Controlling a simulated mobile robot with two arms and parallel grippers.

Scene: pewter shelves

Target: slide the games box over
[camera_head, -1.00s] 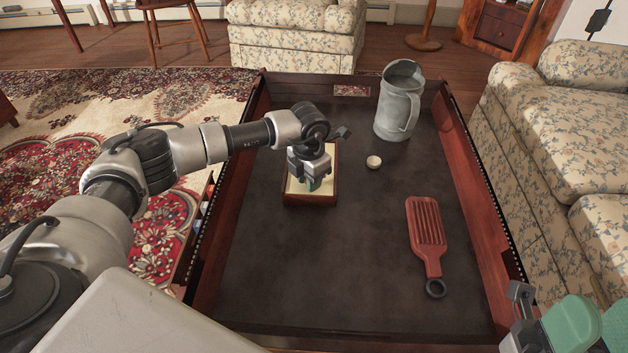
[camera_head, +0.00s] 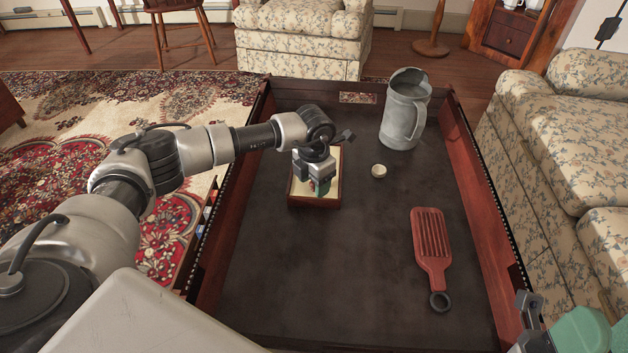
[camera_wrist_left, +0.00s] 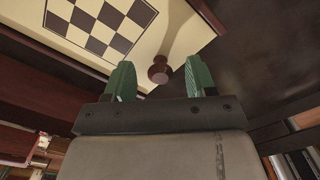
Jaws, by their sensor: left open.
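The games box (camera_head: 334,163) is a small dark red-brown box with a pale top, lying on the dark tray-like table's left half. In the left wrist view its top (camera_wrist_left: 76,36) shows a brown and cream checkerboard and a dark turned wooden knob or piece (camera_wrist_left: 159,70). My left gripper (camera_head: 319,190) points down over the box. Its green fingers (camera_wrist_left: 156,80) are open, with the knob between and just beyond their tips in that view. I cannot tell whether they touch it. Part of my right gripper (camera_head: 526,306) shows at the lower right edge; its fingertips are unclear.
The table has raised red-brown walls (camera_head: 470,165). A grey metal jug (camera_head: 403,115) stands at the back right, a small pale round thing (camera_head: 378,171) right of the box, and a red slotted paddle (camera_head: 431,245) at the right. The front middle is clear.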

